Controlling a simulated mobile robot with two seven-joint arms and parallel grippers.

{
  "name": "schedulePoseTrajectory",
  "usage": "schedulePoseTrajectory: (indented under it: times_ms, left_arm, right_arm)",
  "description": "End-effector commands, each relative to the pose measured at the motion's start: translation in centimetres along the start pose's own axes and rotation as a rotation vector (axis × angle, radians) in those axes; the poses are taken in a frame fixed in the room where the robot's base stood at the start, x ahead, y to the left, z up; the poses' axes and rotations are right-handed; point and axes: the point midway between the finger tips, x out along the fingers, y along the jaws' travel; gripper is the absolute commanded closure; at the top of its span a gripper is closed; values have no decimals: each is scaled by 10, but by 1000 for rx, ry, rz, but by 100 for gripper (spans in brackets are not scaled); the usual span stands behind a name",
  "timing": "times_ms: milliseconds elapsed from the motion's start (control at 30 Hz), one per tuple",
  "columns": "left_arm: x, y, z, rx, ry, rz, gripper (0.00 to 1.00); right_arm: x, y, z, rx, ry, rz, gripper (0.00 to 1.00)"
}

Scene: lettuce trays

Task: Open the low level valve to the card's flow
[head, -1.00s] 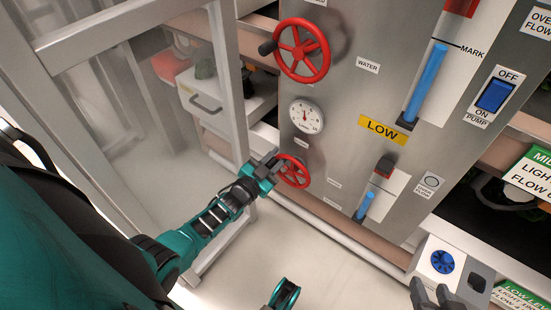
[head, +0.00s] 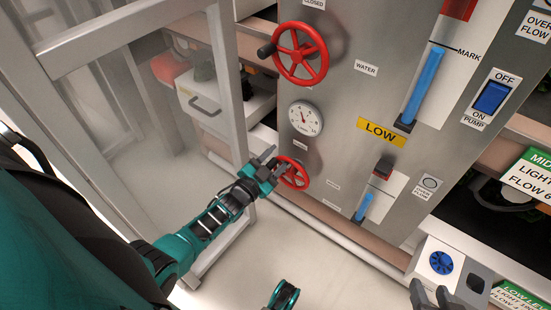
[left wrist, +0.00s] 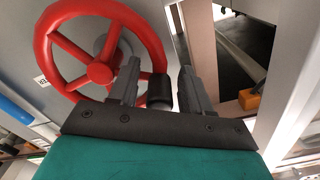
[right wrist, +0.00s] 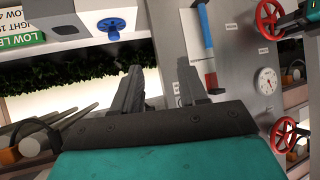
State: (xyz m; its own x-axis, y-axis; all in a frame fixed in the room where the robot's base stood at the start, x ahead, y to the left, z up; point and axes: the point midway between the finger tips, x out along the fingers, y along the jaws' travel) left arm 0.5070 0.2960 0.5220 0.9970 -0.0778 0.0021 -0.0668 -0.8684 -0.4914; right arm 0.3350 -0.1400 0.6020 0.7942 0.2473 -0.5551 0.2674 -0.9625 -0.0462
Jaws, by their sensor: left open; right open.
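The small red valve wheel (head: 294,173) is on the steel panel, below the yellow LOW label (head: 381,131). My left gripper (head: 268,160) is at its left edge. In the left wrist view the wheel (left wrist: 100,73) fills the upper left, and its black handle knob (left wrist: 160,92) lies between the open fingers (left wrist: 158,88); contact cannot be told. The low level card (head: 520,298) is partly cut off at the lower right; its flow number is unreadable. My right gripper (head: 435,297) is open and empty at the bottom right; its fingers (right wrist: 160,88) also show in the right wrist view.
A larger red wheel (head: 300,53) and a round gauge (head: 306,118) are above the small wheel. A blue level column (head: 363,207) and a pump switch (head: 492,96) are further right. A metal frame post (head: 232,90) stands close left of my left gripper. A white box with a blue dial (head: 442,262) is near my right gripper.

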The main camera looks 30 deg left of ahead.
Motion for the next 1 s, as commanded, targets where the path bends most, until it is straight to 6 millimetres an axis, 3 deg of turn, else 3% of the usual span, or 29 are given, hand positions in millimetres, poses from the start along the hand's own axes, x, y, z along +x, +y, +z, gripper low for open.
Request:
schedulePoseTrajectory:
  times_ms: [167,333,633,800,1000]
  left_arm:
    - [-17,0,-1,-1,-3,2,52]
    - [-53,-1,-2,0,-4,3,52]
    - [-112,-1,-1,0,-1,0,52]
    - [-126,-1,0,0,0,-1,52]
    - [-129,-1,0,0,2,-2,52]
  right_arm:
    - [-4,0,-7,0,4,1,57]
    - [-10,1,-14,-1,15,5,57]
    - [-13,6,-9,-10,0,17,57]
    - [-14,7,-9,-12,-2,18,57]
    - [-14,7,-9,-12,-1,19,57]
